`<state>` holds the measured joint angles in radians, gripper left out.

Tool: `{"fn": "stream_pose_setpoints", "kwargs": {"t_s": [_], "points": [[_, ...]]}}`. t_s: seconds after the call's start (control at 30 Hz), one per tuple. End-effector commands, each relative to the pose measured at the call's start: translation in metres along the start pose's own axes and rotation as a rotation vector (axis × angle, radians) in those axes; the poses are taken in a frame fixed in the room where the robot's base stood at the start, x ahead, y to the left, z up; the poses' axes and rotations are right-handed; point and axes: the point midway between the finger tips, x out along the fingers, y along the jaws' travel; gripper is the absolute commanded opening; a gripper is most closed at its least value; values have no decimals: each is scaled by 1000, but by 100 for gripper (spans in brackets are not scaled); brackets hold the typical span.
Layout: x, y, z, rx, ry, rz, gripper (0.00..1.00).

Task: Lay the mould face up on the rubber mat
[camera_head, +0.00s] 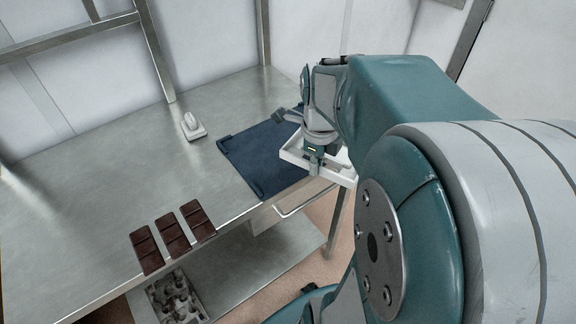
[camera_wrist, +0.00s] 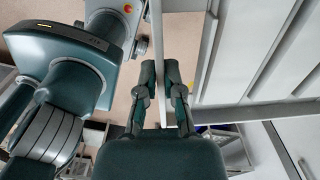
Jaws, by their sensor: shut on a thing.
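The mould (camera_head: 342,172) is a white, shallow tray-like piece with a raised rim. My gripper (camera_head: 316,160) is shut on its edge, and the gripper and wrist hide part of it. The mould is over or just beyond the right side of the dark blue rubber mat (camera_head: 258,152); the gap in height cannot be told. In the wrist view, my gripper's fingers (camera_wrist: 162,78) close on a thin pale strip, the mould's edge. Which way its face points is unclear.
The steel table (camera_head: 95,165) carries the mat. Several dark chocolate bars (camera_head: 172,234) lie near its front edge. A small white tool on a base (camera_head: 192,126) stands behind the mat. A bin of parts (camera_head: 177,298) sits below. A metal frame (camera_head: 155,50) rises at the back.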

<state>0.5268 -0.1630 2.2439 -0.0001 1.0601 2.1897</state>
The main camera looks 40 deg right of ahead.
Motion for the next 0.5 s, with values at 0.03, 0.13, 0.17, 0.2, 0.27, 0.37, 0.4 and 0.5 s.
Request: {"fn": "stream_pose_setpoints", "kwargs": {"t_s": [0.03, 0.13, 0.17, 0.2, 0.27, 0.37, 0.4, 0.5], "points": [[-5, -2, -11, 7, -3, -4, 0], [-12, -3, -26, 4, -2, -3, 0], [-13, -3, -30, 4, -1, -3, 0], [-15, -3, -33, 2, -1, -2, 0], [-17, -4, -38, 2, -1, -1, 0], [-22, -4, -41, -1, -1, -3, 0], [-25, -4, -41, -2, -1, -3, 0], [-32, -4, -41, -2, -2, -3, 0]]}}
